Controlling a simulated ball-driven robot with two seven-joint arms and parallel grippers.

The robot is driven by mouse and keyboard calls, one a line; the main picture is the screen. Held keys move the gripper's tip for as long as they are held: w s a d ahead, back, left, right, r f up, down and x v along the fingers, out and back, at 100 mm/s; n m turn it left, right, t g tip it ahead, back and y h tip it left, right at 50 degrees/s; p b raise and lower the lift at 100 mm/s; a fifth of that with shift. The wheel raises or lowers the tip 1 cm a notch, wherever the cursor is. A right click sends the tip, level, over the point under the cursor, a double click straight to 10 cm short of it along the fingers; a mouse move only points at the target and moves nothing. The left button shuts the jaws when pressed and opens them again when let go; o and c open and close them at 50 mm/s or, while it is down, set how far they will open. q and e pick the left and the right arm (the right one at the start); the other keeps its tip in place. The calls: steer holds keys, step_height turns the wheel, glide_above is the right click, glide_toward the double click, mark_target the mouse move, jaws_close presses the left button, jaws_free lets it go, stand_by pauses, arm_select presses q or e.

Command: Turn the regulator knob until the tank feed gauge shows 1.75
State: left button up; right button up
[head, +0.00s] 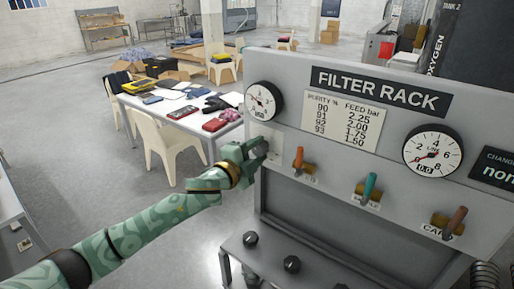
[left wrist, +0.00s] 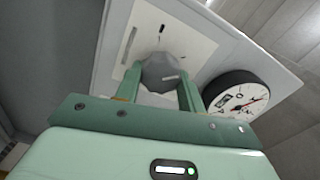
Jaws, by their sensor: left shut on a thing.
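My left gripper (head: 258,150) reaches the left end of the filter rack panel (head: 326,176). In the left wrist view its two fingers stand on either side of the grey regulator knob (left wrist: 163,72) and are shut on it. The knob has a pale mark on its face and sits on a white plate (left wrist: 190,38); in the head view the gripper hides it. A round black-rimmed gauge (head: 263,101) is just above the gripper; it also shows in the left wrist view (left wrist: 237,98). Its needle and digits are too small to read surely. My right gripper is not in view.
A chart (head: 341,119) pairs purity 90, 91, 92, 93 with feed 2.25, 2.00, 1.75, 1.50 bar. A line gauge (head: 432,150) at the right reads 0.0. Orange, teal and brown levers (head: 370,186) stick out below. A cluttered table (head: 186,122) stands behind the arm.

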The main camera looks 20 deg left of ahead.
arm_select(q)
steer(key=shift+f+m, duration=0.15)
steer(key=shift+m, duration=0.25)
steer(key=o, duration=1)
steer(key=b+v, duration=0.3)
steer(key=v, duration=1.3)
steer(key=shift+s, duration=0.2)
